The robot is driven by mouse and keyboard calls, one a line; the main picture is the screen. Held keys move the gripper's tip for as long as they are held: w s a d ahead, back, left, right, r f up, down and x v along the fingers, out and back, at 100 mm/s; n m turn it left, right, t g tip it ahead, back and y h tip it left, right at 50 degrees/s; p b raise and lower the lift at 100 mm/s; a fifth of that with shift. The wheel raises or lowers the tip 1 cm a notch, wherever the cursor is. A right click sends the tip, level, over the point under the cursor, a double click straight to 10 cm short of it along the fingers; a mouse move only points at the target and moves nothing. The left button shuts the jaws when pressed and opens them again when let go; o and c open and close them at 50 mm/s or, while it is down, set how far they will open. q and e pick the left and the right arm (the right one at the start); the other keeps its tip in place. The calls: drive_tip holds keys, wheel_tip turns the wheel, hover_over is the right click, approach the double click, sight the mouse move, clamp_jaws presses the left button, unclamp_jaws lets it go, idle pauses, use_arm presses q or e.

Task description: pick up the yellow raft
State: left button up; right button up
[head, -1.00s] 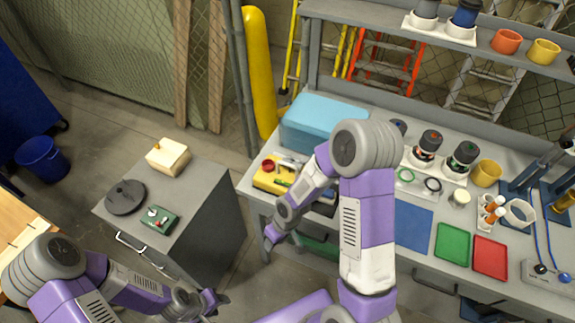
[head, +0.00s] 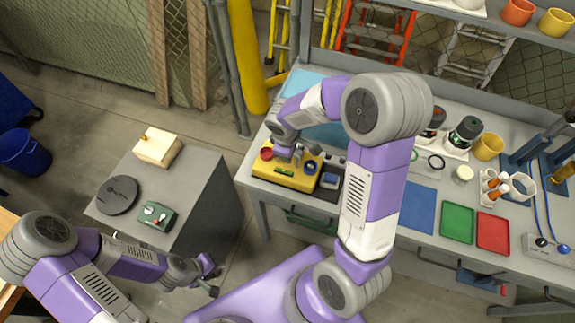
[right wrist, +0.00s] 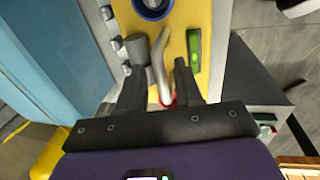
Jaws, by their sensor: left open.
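The yellow raft (head: 288,178) sits on the left end of the grey workbench. In the right wrist view the raft (right wrist: 196,14) carries a bent silver bar (right wrist: 158,65), a green vial-like part and a dark blue ring. My right gripper (head: 297,156) is over the raft. In the right wrist view my right gripper's fingers (right wrist: 156,88) are apart, with the silver bar showing between them; I cannot tell whether they touch it. My left gripper (head: 211,277) is open and empty, low beside the grey cabinet.
A light blue box (head: 318,115) stands behind the raft, close to my right arm. A blue mat (head: 406,207), green tray (head: 457,222) and red tray (head: 493,231) lie to the right on the bench. The grey cabinet (head: 207,195) stands left, across a floor gap.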

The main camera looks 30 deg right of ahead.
drive_tip(key=shift+f, duration=0.4)
drive_tip(key=shift+s+r, duration=0.1)
drive_tip(key=shift+s, duration=0.1)
drive_tip(key=shift+w, duration=0.1)
clamp_jaws()
